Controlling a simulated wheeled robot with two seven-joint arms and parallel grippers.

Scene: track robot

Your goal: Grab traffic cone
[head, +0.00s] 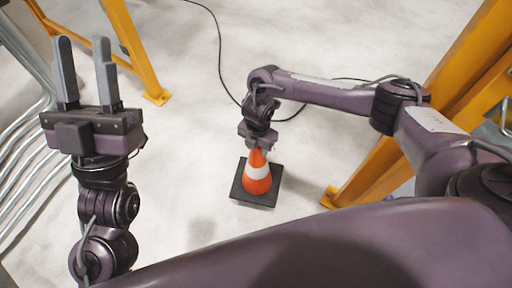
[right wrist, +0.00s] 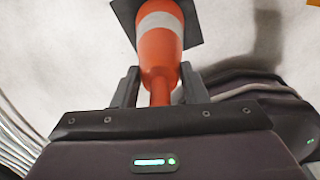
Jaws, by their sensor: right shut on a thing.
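An orange traffic cone (head: 257,180) with a white band and a dark square base (head: 240,190) stands on the pale floor in the middle of the head view. My right gripper (head: 260,146) reaches down over the cone's top and is shut on it. In the right wrist view the cone (right wrist: 160,50) runs between the two fingers of my right gripper (right wrist: 158,85), its narrow end toward the palm. The cone's tip is hidden by the gripper in the head view. My left gripper (head: 84,75) is raised at the left, fingers apart and empty.
Yellow metal posts stand at the right (head: 375,165) and upper left (head: 132,50). Curved metal pipes (head: 25,135) line the left edge. A thin black cable (head: 220,55) lies on the floor behind the cone. The floor left of the cone is clear.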

